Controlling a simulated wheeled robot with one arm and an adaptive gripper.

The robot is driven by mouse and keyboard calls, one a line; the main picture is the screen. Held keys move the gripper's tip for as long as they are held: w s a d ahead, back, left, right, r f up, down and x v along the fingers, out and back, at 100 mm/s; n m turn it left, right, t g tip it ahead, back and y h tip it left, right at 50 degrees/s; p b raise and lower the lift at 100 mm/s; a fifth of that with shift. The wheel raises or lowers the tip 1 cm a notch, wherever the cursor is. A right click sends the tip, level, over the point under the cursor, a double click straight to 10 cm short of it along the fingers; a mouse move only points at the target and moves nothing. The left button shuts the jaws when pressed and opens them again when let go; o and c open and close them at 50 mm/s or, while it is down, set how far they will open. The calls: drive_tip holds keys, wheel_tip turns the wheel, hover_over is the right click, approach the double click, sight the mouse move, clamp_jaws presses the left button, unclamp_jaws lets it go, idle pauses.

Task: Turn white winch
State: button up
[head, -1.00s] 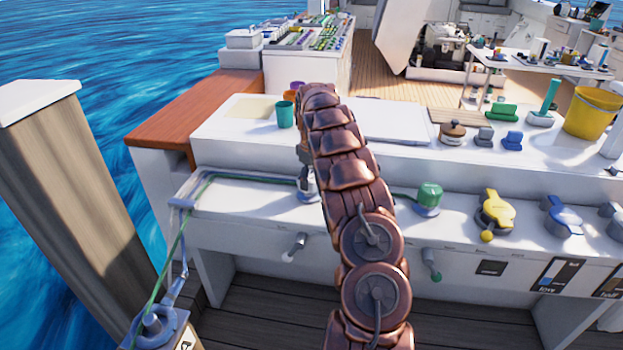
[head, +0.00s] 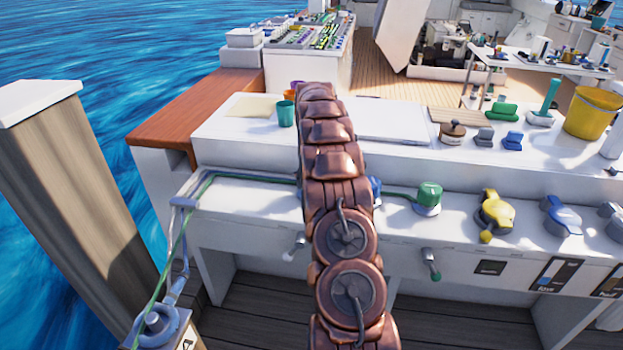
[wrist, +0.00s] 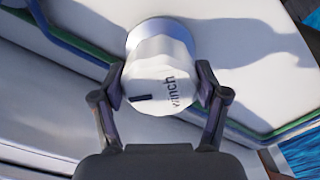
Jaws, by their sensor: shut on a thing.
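The white winch (wrist: 160,80) is a round knob with "winch" lettering and a dark mark on its face, in the middle of the wrist view. My gripper (wrist: 162,85) has one finger on each side of it and is shut on it. In the head view my copper arm covers the spot, so the white winch and the gripper are hidden there.
A green winch (head: 429,197) and a yellow-topped one (head: 494,212) stand to the right on the white ledge. A green rope (head: 240,177) runs along the ledge. A teal cup (head: 286,113) stands behind. A wooden post (head: 80,200) is at left.

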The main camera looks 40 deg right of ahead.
idle(0.3)
drive_tip(key=o, duration=1.2)
drive_tip(key=shift+c, duration=0.2)
drive_tip(key=shift+r, duration=0.1)
wheel_tip(320, 180, up, 12)
idle(0.4)
idle(0.4)
